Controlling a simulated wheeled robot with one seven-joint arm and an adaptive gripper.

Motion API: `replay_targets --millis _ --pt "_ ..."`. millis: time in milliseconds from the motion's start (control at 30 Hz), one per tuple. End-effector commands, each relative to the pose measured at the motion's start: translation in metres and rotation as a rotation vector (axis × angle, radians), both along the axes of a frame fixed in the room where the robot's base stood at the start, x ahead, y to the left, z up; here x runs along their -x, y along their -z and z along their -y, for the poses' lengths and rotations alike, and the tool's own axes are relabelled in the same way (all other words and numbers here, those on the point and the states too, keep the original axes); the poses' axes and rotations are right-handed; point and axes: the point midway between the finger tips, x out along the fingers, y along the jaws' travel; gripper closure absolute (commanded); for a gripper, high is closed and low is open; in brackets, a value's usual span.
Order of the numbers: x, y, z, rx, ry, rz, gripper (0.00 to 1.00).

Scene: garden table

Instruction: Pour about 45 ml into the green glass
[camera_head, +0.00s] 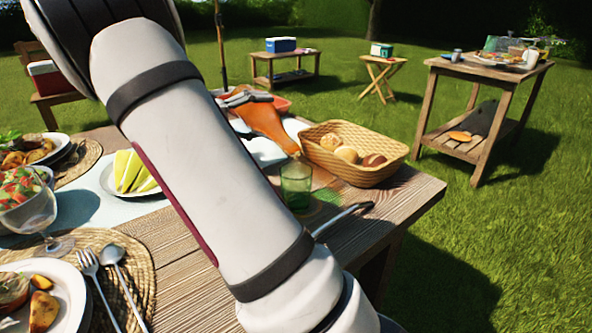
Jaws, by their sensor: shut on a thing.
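The green glass (296,188) stands upright on the wooden table near its right end, just right of my arm. An orange carafe or bottle (264,122) is tilted steeply, its narrow neck pointing down and right. Its mouth is just above the glass's rim in the picture; I cannot tell whether they touch. My gripper (244,98) is shut on the orange bottle at its upper, wider part, partly hidden behind my arm. No clear stream shows, and the level in the glass cannot be made out.
A wicker basket with bread rolls (392,173) stands close right of the bottle. A plate of melon slices (131,174), a stemmed glass (36,212) and cutlery (97,280) lie left of my arm. The table's right edge is near the glass. Side tables stand on the grass beyond.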

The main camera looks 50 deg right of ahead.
Motion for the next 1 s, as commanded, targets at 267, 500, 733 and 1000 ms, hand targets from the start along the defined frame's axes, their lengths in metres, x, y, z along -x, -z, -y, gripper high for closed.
replay_targets --millis 267,500,733,1000 --pt "0.0002 -0.0040 0.0001 0.009 0.000 0.014 0.96" --pt "0.0004 -0.0053 0.0000 0.012 0.000 0.020 0.96" --pt "0.0004 -0.0061 -0.0005 0.014 0.000 0.024 0.96" --pt "0.0005 -0.0068 -0.0015 0.016 0.001 0.029 0.96"
